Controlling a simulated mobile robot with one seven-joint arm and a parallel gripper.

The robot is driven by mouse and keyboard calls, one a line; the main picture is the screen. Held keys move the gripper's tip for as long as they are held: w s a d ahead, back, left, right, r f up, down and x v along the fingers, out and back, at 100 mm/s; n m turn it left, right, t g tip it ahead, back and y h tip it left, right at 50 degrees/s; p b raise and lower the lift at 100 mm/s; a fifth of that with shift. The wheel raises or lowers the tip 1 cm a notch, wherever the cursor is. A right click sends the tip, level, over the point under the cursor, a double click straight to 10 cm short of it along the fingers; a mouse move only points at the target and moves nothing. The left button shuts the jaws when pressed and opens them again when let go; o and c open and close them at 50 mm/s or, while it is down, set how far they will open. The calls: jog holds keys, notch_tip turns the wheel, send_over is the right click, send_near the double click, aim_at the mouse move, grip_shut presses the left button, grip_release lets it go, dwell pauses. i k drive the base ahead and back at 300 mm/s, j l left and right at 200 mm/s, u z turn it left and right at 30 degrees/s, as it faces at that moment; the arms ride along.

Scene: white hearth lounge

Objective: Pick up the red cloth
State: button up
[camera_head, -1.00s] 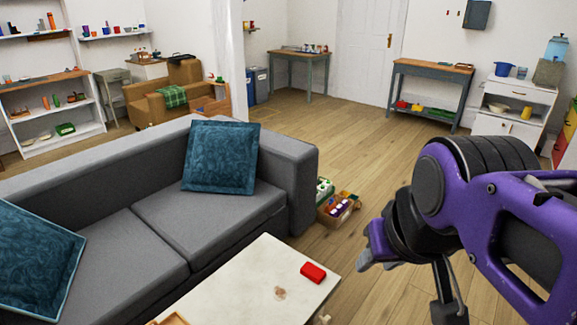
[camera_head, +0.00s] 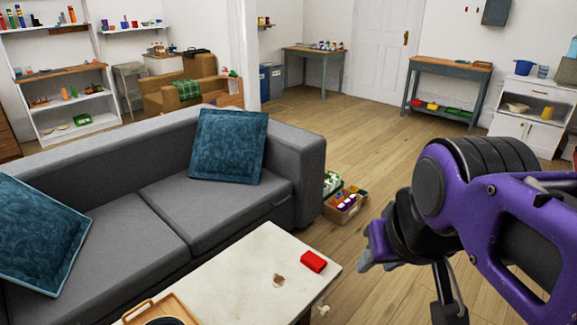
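The red cloth (camera_head: 313,261) appears as a small red folded bundle on the white coffee table (camera_head: 228,285), near its right corner. My gripper (camera_head: 372,258) is at the right of the view, beyond the table's right edge in the picture and apart from the red bundle. Its fingers are seen from the side and partly hidden by the wrist, so I cannot see whether they are apart.
A brown stain or small item (camera_head: 279,280) lies beside the red bundle. A wooden tray (camera_head: 165,308) is at the table's front left. A grey sofa (camera_head: 150,215) stands behind the table. A box of bottles (camera_head: 343,205) is on the floor. Open wood floor (camera_head: 375,140) lies beyond.

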aim_at(312, 261)
jog(key=k+l, duration=0.1)
jog(key=k, duration=0.3)
jog(key=k+l, duration=0.15)
jog(key=k, duration=0.3)
